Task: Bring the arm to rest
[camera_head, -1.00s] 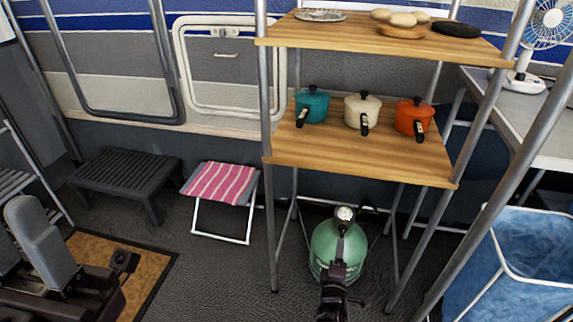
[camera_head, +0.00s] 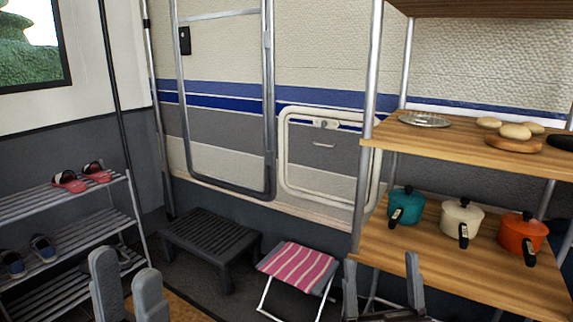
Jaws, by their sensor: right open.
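My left gripper (camera_head: 128,285) shows at the bottom left of the head view, its two grey fingers pointing up close together. No object shows between them, but the angle hides how far apart they are. My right gripper (camera_head: 382,287) is at the bottom, right of centre, in front of the shelf rack's lower left. Its two dark fingers stand apart, open, with nothing seen between them. The lower parts of both arms are out of the picture.
A wooden shelf rack (camera_head: 480,268) with teal, cream and orange pots stands at the right. A pink striped stool (camera_head: 297,264) and a dark step stool (camera_head: 210,243) stand by the wall. A shoe rack (camera_head: 75,238) is at the left.

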